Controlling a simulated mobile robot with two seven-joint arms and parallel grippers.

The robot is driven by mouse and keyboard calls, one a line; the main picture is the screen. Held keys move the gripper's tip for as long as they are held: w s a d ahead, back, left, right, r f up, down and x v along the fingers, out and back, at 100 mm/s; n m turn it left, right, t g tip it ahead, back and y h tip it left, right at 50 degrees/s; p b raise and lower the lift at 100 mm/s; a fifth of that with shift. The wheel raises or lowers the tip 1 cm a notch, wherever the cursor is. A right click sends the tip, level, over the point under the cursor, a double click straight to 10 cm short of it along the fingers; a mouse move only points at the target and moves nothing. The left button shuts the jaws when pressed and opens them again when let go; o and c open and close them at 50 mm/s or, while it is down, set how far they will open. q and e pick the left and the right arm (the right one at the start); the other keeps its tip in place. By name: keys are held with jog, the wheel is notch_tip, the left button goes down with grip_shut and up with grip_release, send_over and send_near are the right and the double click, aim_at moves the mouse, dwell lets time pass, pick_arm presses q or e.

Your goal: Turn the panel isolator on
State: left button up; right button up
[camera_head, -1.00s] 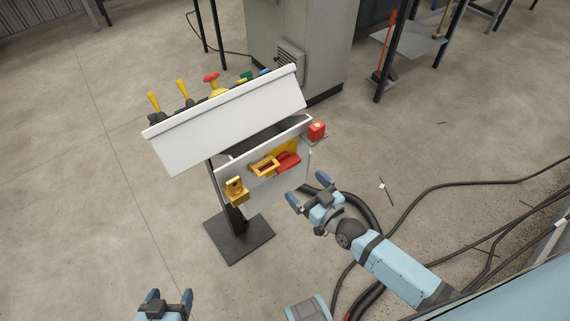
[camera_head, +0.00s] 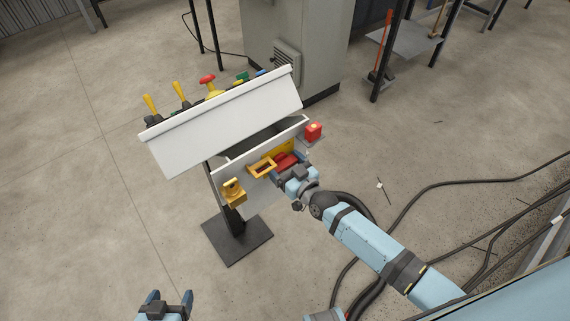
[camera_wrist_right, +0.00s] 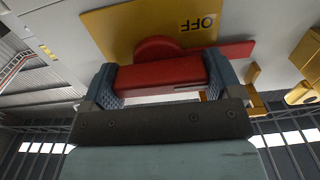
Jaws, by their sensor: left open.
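The control panel (camera_head: 225,122) is a white sloped desk on a post. The isolator's red handle (camera_head: 285,162) is on its front, on a yellow plate (camera_wrist_right: 125,27) marked OFF, upside down in the right wrist view. The handle (camera_wrist_right: 160,75) shows there between the fingers of my right gripper (camera_wrist_right: 163,82). The fingers stand wide apart, one at each side of the red part; firm contact cannot be told. In the head view my right gripper (camera_head: 288,170) covers part of the handle. My left gripper (camera_head: 168,299) is open and empty at the bottom, away from the panel.
A yellow frame (camera_head: 262,167) and a yellow padlock-like part (camera_head: 234,193) sit left of the handle. Black cables (camera_head: 430,188) lie on the floor at right. A grey cabinet (camera_head: 300,35) stands behind.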

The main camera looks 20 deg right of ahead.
jog(key=c, duration=0.3)
jog(key=shift+c, duration=0.2)
